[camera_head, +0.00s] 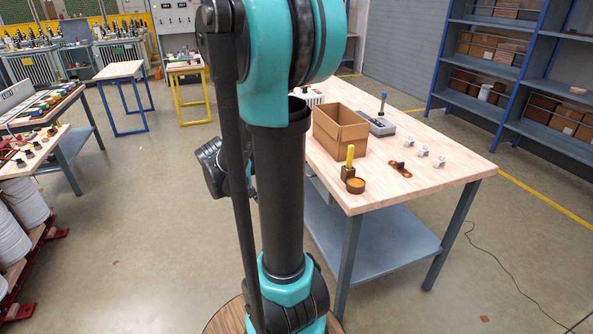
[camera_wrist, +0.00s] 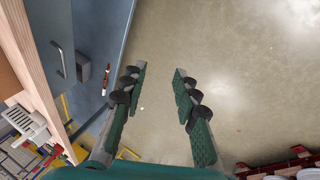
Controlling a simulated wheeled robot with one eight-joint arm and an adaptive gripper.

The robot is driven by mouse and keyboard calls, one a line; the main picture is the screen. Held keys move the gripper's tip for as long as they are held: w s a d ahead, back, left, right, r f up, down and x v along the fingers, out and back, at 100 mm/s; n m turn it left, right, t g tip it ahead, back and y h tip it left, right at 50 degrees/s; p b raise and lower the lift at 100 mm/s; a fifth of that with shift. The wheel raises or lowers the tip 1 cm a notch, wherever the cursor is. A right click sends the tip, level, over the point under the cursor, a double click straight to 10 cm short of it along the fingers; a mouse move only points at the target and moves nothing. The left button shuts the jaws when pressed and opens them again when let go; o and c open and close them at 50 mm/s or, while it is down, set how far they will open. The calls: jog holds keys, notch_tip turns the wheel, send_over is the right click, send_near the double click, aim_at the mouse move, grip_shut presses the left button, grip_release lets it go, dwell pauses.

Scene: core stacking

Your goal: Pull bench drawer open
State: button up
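The bench (camera_head: 410,150) has a light wooden top and grey-blue legs, and stands right of my arm in the head view. In the wrist view its top edge (camera_wrist: 40,85) runs down the left side. Beside that edge is the grey drawer front (camera_wrist: 48,22) with a bar handle (camera_wrist: 59,60). The drawer looks shut. My gripper (camera_wrist: 160,72) is open and empty, with its two fingers apart over the floor. The handle is left of the fingers and not between them. In the head view my arm hides the drawer, and the fingertips cannot be made out.
A lower shelf (camera_head: 385,245) spans the bench legs. Reels (camera_head: 22,208) on a red rack stand at far left. Floor left of the bench is clear.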

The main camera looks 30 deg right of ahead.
jog(key=w+d+f+m+g+h, duration=0.1)
jog(key=w+d+f+g+h, duration=0.3)
jog(key=w+d, duration=0.55)
jog(key=w+d+f+m+g+h, duration=0.2)
jog(key=w+d+h, duration=0.5)
jog(key=w, duration=0.5)
jog(key=x, duration=1.7)
jog(key=shift+s+d, duration=0.15)
jog(key=shift+d, duration=0.1)
jog(key=shift+c, duration=0.3)
grip_shut()
